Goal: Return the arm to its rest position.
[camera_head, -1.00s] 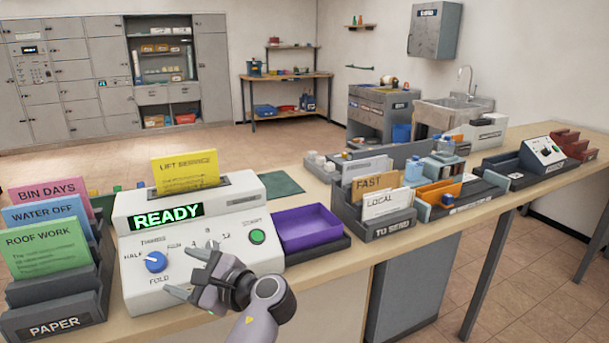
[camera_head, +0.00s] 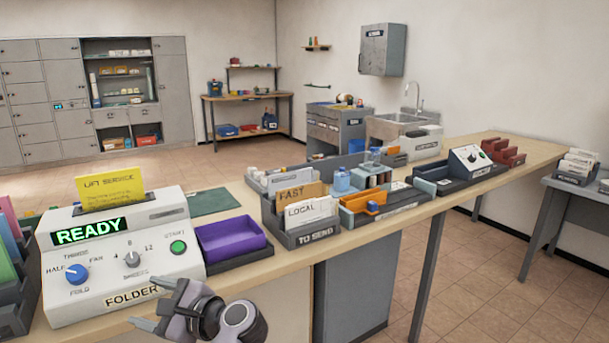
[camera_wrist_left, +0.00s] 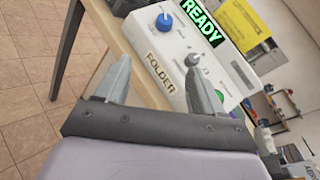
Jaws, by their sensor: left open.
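My left gripper (camera_head: 152,306) is open and empty in the head view, low in front of the folder machine. Its two fingers also show apart in the left wrist view (camera_wrist_left: 158,82), with nothing between them. The white folder machine (camera_head: 118,245) stands on the counter with a lit READY display (camera_head: 90,231). It has a blue knob (camera_head: 77,274), a grey knob (camera_head: 132,259) and a green start button (camera_head: 178,247). A yellow LIFT SERVICE sheet (camera_head: 111,190) stands upright in its top. My right gripper is not in view.
A purple tray (camera_head: 230,240) sits right of the machine. The TO SEND rack (camera_head: 305,226) and several holders line the counter (camera_head: 270,273) further right. A side table (camera_head: 590,192) stands at the right. Open floor lies in front of the counter.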

